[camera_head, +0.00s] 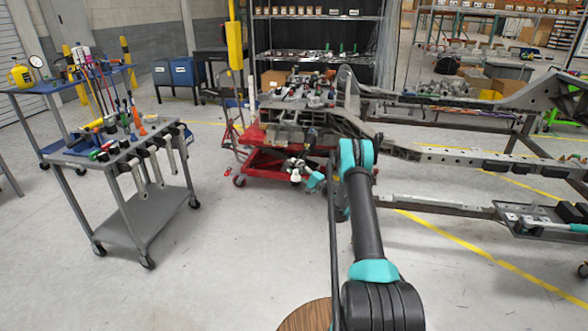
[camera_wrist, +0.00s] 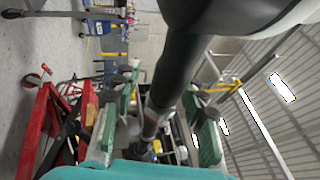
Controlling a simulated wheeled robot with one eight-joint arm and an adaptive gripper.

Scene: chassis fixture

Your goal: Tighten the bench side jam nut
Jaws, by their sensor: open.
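My gripper (camera_wrist: 165,90) shows in the wrist view with its two green-padded fingers apart, one on each side. A thick dark rod-like part (camera_wrist: 183,68) runs from the top down between the fingers; I cannot tell whether they touch it or exactly what it is. In the head view my black and teal arm reaches forward to the metal chassis frame (camera_head: 455,157). The gripper is not clear there, being small and partly behind my arm. I cannot make out the jam nut in either view.
A red lift cart (camera_head: 262,157) carries metal parts beside the chassis, and its red frame (camera_wrist: 38,125) also shows in the wrist view. A grey tool cart (camera_head: 140,214) stands at the left. Floor between the carts and me is clear. A round wooden top (camera_head: 306,318) is near the bottom.

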